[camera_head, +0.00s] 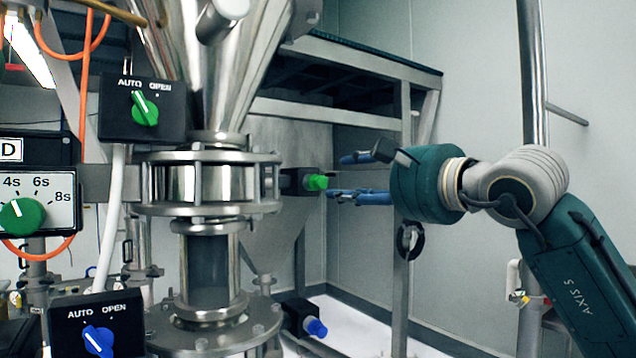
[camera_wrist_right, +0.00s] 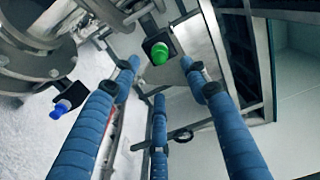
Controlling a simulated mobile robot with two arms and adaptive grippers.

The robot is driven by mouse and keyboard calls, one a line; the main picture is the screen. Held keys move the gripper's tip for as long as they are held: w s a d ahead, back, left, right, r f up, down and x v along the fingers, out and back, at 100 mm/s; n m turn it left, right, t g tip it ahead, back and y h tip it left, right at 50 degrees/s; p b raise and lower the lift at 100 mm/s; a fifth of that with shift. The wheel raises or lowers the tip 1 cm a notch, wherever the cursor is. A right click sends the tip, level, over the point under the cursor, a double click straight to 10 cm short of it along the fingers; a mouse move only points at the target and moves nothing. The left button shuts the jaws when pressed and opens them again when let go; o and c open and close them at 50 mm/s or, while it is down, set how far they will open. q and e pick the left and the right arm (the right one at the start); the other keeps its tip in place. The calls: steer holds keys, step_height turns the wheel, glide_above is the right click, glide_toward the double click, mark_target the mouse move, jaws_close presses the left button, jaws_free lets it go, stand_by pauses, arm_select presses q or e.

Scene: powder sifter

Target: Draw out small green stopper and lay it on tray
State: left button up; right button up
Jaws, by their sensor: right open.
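The small green stopper (camera_head: 316,182) sticks out sideways from a black block (camera_head: 296,181) on the right of the steel flanged unit. It also shows in the right wrist view (camera_wrist_right: 160,54), ahead of the fingertips. My right gripper (camera_head: 337,178) is open, with its blue fingers pointing left at the stopper. In the wrist view, the fingers (camera_wrist_right: 159,66) spread to either side of the stopper, and nothing is held. I cannot tell whether any finger touches it. I cannot make out a tray. My left gripper is not in view.
A blue stopper (camera_head: 316,328) in a black block sits lower down. Steel pipework with a flange (camera_head: 207,180) stands to the left. Switch boxes with a green knob (camera_head: 144,108) and a blue knob (camera_head: 98,341) are further left. A metal frame (camera_head: 402,200) stands behind my gripper.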

mark_target(324, 183)
steer(key=p+x, duration=0.4)
steer(key=x, duration=0.3)
steer(key=shift+w+a+r, duration=0.1)
steer(key=shift+w+a, duration=0.05)
steer(key=shift+p+x, duration=0.35)
steer(key=shift+x, duration=0.4)
stand_by(0.6)
steer(key=shift+c, duration=0.6)
jaws_close()
steer(key=shift+b, duration=0.35)
